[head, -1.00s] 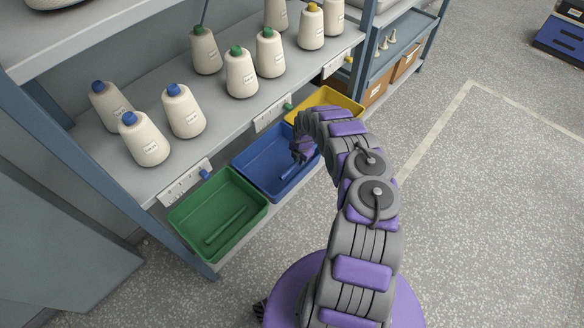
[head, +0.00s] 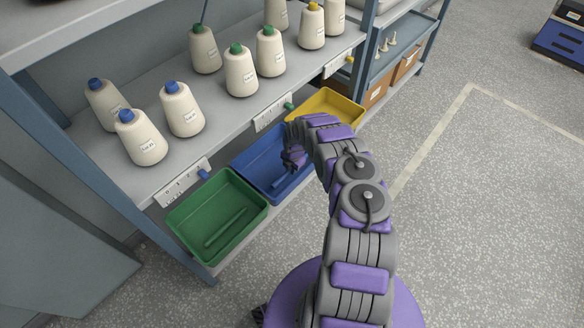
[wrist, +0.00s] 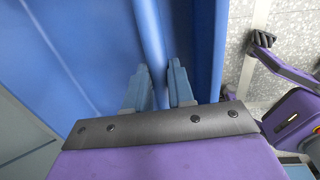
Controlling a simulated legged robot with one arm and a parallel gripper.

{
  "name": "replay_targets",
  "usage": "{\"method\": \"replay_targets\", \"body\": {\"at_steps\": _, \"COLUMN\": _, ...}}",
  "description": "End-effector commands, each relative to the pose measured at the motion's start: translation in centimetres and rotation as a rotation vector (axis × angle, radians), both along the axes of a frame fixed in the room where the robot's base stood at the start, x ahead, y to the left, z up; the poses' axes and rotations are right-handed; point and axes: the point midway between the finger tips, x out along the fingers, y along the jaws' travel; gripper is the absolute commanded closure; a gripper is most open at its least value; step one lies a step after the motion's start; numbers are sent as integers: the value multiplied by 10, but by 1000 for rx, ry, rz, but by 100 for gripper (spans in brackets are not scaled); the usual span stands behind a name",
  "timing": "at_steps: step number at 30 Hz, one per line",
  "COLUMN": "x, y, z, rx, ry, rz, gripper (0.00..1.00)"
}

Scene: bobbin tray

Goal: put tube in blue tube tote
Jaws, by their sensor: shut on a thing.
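The blue tote (head: 255,158) sits on the lower shelf between a green and a yellow tote. My gripper (head: 290,163) is low at this tote, with its fingertips hard to make out in the head view. In the wrist view my gripper (wrist: 160,88) has its two fingers on either side of a blue tube (wrist: 149,35) and is shut on it. The tube runs up and away from the fingers, along the blue tote's wall (wrist: 205,40). I cannot tell whether the tube touches the floor of the tote. A blue tube end (head: 282,181) shows below the gripper in the head view.
The green tote (head: 180,225) holds a green tube (head: 225,228). The yellow tote (head: 335,100) is partly behind my arm. The shelf board (head: 215,125) above carries several capped yarn cones. Open floor (head: 480,220) lies to the right.

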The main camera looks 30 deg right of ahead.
Motion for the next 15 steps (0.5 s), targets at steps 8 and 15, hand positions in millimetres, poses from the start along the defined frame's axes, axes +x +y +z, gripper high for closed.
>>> {"method": "replay_targets", "body": {"at_steps": 8, "x": 0, "y": -1, "z": -8, "rx": 3, "ry": 0, "rz": -1, "gripper": 100}}
{"method": "replay_targets", "body": {"at_steps": 15, "x": 0, "y": -1, "z": -9, "rx": 1, "ry": -1, "rz": -1, "gripper": 68}}
